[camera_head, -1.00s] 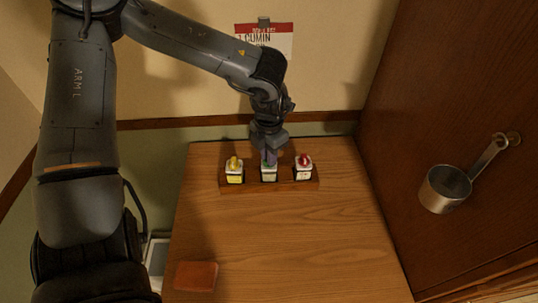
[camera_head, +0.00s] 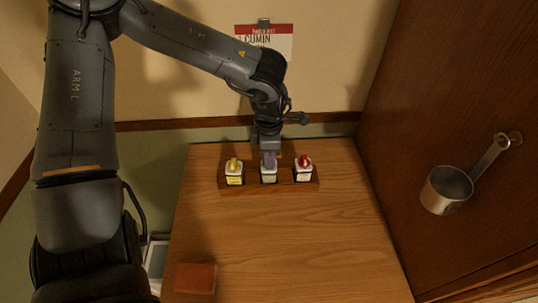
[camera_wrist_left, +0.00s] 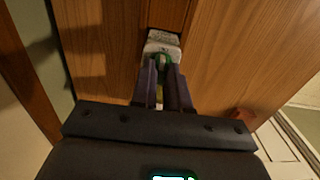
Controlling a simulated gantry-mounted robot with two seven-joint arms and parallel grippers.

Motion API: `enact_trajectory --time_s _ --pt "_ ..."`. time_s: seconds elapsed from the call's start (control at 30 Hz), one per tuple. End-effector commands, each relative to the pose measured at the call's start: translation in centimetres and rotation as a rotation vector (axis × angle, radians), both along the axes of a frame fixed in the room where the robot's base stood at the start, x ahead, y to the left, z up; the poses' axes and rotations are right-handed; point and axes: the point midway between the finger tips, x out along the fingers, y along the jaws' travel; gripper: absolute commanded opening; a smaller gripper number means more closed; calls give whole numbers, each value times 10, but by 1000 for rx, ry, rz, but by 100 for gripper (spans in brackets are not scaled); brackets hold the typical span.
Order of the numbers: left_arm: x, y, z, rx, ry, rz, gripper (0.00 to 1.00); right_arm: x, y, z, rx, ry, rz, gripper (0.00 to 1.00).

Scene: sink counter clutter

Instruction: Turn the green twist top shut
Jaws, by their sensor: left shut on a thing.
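The green twist top (camera_wrist_left: 163,62) shows between my left gripper's fingers in the left wrist view. It sits on a white-topped bottle (camera_wrist_left: 163,40), the middle one in a wooden rack; the bottle also shows in the head view (camera_head: 269,177). My left gripper (camera_head: 269,160) points down over this bottle and is shut on the green top. In the left wrist view the left gripper's fingers (camera_wrist_left: 163,85) stand on both sides of the top. The fingers hide most of the green top in the head view. My right gripper is in neither view.
A yellow-topped bottle (camera_head: 234,173) and a red-topped bottle (camera_head: 303,170) stand close on either side in the wooden rack (camera_head: 250,186). A brown block (camera_head: 195,278) lies front left.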

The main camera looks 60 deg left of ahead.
Motion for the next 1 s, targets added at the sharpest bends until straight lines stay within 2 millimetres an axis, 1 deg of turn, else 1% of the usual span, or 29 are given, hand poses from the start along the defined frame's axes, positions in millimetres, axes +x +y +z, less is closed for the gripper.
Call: enact_trajectory --time_s 0.47,0.5,0.57,0.6,0.67,1.0 --pt "0 0 0 0 1 -13 0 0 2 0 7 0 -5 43" --pt "0 0 0 0 1 -13 18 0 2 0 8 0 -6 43" --pt "0 0 0 0 1 -13 27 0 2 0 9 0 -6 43" --pt "0 0 0 0 1 -13 33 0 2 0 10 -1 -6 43" --pt "0 0 0 0 1 -12 42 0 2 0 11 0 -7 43" --pt "0 0 2 0 0 -12 42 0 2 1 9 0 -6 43"
